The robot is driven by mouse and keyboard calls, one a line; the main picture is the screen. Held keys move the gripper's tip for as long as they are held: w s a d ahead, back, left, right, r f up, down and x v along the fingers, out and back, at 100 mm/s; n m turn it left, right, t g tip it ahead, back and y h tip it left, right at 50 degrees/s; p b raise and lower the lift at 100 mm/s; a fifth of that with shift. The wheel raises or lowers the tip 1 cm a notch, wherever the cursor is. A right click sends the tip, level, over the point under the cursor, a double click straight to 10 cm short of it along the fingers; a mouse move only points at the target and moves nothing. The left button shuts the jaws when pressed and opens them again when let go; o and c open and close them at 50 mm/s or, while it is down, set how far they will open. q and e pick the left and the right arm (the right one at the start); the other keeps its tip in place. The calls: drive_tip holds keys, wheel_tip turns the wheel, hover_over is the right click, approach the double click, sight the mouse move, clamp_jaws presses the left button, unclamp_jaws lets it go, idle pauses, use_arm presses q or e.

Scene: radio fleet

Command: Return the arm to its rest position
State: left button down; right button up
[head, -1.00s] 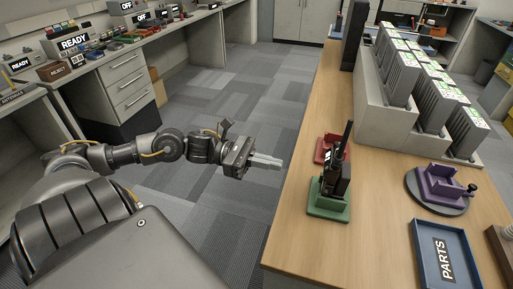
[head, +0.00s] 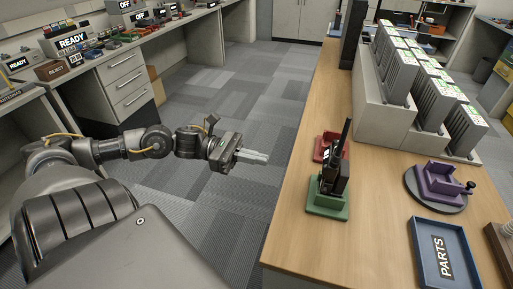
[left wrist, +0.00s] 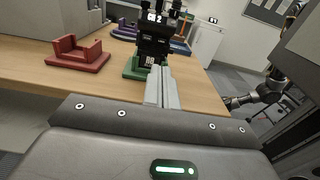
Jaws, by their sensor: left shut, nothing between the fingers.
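My left gripper (head: 252,156) is shut and empty, out over the floor just left of the wooden table's edge in the head view. Its two closed fingers (left wrist: 161,88) also show in the left wrist view, pointing toward the table. A black radio (head: 338,165) stands upright in a green holder (head: 327,208) on the table, apart from my fingers. The radio (left wrist: 155,40) and the green holder (left wrist: 131,69) are also in the left wrist view, beyond the fingertips. My right gripper is not in view.
The wooden table (head: 292,236) holds a red holder (head: 322,148), a purple fixture (head: 441,184), a blue PARTS tray (head: 419,246) and a grey rack of several units (head: 385,138). A bench with drawers (head: 126,82) stands at left. The carpeted floor (head: 237,98) between them is clear.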

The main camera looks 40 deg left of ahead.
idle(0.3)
